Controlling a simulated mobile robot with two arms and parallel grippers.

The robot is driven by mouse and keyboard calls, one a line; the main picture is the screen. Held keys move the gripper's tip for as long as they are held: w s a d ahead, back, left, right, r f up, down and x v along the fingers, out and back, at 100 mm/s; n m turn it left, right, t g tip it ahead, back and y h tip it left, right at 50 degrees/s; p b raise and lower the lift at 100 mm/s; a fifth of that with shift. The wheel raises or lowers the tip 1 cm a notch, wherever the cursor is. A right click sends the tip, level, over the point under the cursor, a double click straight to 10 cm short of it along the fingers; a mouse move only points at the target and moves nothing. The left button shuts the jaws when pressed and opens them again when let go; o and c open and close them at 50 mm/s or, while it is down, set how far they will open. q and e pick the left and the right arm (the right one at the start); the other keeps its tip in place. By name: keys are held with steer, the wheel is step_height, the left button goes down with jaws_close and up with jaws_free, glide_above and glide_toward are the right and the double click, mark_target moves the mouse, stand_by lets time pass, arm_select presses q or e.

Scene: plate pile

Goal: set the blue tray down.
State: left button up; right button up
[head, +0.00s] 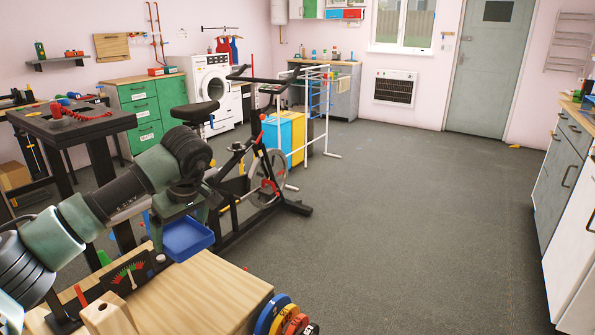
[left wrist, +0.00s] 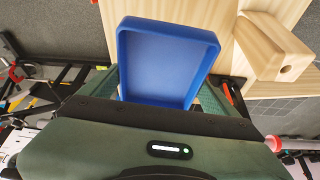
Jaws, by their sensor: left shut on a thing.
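The blue tray (head: 187,238) is a small, shallow, empty rectangular tray. My left gripper (head: 180,208) is shut on it and holds it roughly level at the far edge of a wooden top (head: 215,290). In the left wrist view the tray (left wrist: 165,65) sits between the green fingers, its inside facing the camera, with the wooden top (left wrist: 190,10) partly behind it. I cannot tell how far the tray is above the wood, or whether it touches it. My right gripper is not in view.
An exercise bike (head: 262,165) stands just beyond the tray. The wood's right part is bare, and the floor to the right is clear.

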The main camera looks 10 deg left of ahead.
arm_select(q)
steer(key=s+d+f+m+t+h, duration=0.1)
steer(key=s+d+f+m+h, duration=0.15)
steer(key=s+d+m, duration=0.5)
steer(key=s+d+f+m+t+h, duration=0.15)
steer(key=s+d+f+m, duration=0.3)
steer(key=s+d, duration=0.5)
step_height(320, 180, up, 18)
steer(key=w+d+p, duration=0.1)
steer(key=w+p, duration=0.1)
steer(key=p, duration=1.5)
steer(key=shift+f, duration=0.2)
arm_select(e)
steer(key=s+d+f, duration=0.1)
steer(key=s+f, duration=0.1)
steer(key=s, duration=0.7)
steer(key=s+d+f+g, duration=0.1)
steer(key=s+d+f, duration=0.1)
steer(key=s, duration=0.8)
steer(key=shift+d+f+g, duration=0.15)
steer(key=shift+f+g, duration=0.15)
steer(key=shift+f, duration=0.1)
